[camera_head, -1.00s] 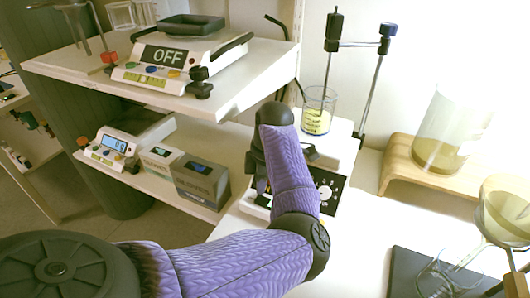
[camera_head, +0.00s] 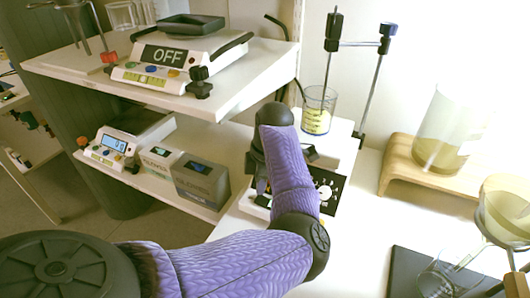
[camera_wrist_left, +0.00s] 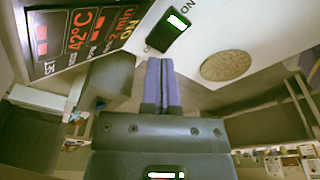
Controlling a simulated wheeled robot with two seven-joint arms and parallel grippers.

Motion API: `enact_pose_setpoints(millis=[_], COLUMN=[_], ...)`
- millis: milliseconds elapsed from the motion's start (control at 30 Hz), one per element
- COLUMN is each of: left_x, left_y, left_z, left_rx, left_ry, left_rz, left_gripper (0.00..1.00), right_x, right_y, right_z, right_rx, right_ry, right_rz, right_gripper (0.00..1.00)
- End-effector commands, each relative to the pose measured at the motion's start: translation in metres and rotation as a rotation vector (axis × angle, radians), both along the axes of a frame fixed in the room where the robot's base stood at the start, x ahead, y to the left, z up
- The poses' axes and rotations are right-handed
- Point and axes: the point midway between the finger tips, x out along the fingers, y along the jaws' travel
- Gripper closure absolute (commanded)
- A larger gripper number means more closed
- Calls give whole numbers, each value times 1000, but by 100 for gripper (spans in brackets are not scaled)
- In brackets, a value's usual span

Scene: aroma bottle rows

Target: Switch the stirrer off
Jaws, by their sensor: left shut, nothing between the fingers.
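The stirrer (camera_head: 342,152) is a white unit with a black, dial-marked front panel (camera_head: 325,186), standing on the bench with a beaker (camera_head: 318,112) of yellow liquid on top. My left arm covers the panel's left part in the head view. In the left wrist view a black rocker switch (camera_wrist_left: 168,32) with a white patch sits beside the letters "ON". My left gripper (camera_wrist_left: 161,62) is shut and empty, its fingertips just short of the switch; I cannot tell whether they touch. A dark display (camera_wrist_left: 75,35) shows 42°C, 2 min and ON. My right gripper is not in view.
A balance reading "OFF" (camera_head: 165,57) stands on the upper left shelf. Boxes (camera_head: 200,182) and another device (camera_head: 115,146) are on the lower shelf. A stand rod (camera_head: 372,88) rises behind the beaker. A wooden riser (camera_head: 396,171) with a glass vessel is right.

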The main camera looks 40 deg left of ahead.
Motion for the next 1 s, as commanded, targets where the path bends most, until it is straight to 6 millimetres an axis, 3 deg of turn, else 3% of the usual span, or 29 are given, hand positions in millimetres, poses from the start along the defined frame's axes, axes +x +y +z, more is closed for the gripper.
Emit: enact_pose_setpoints(millis=[467,1000], left_x=[0,0], left_y=[0,0], left_z=[-8,-16], left_rx=[0,-1], left_ry=[1,1], left_rz=[0,0], left_gripper=[100,100], right_x=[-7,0], right_y=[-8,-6], right_z=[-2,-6], right_rx=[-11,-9], right_ry=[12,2], right_rz=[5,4], right_gripper=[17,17])
